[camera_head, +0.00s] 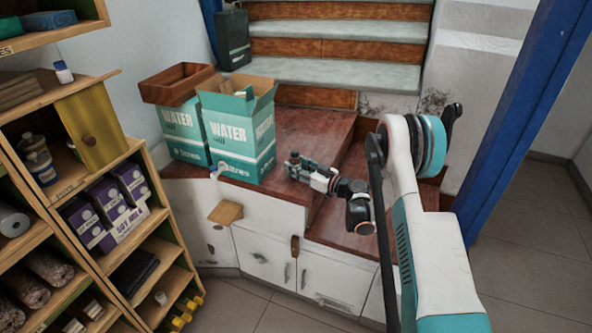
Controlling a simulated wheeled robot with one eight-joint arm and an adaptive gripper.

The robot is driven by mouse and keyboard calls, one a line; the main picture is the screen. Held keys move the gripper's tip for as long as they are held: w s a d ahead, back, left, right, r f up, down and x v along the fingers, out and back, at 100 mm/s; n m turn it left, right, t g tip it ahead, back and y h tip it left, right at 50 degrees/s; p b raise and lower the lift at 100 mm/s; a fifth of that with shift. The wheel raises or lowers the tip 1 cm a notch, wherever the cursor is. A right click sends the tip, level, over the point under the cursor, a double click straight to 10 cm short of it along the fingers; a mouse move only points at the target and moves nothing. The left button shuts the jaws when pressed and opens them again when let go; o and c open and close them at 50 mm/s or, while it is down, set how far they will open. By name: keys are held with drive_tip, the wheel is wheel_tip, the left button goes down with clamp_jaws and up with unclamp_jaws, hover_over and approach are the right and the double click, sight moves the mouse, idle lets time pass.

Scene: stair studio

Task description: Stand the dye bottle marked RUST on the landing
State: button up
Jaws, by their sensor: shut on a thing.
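My gripper (308,171) reaches in from the right, level and pointing left, low over the reddish-brown wooden platform (305,125) at the foot of the stairs. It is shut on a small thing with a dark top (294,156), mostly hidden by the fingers. I cannot read any RUST mark on it, nor tell whether its base touches the wood. A small white bottle with a blue cap (63,72) stands on the left shelf unit, its label too small to read. Another small white and blue item (214,172) is at the platform's front left edge.
Two teal WATER cartons (238,132) stand on the platform left of my gripper, with a brown tray (178,82) on the rear one. Shelves (100,265) fill the left; a blue post (525,110) is right. Wood behind my gripper is clear.

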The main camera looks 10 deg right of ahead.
drive_tip(key=shift+f, duration=0.15)
drive_tip(key=o, duration=1.2)
drive_tip(key=shift+s+d, duration=0.1)
drive_tip(key=shift+p+v, duration=2)
drive_tip(key=shift+v, duration=3.9)
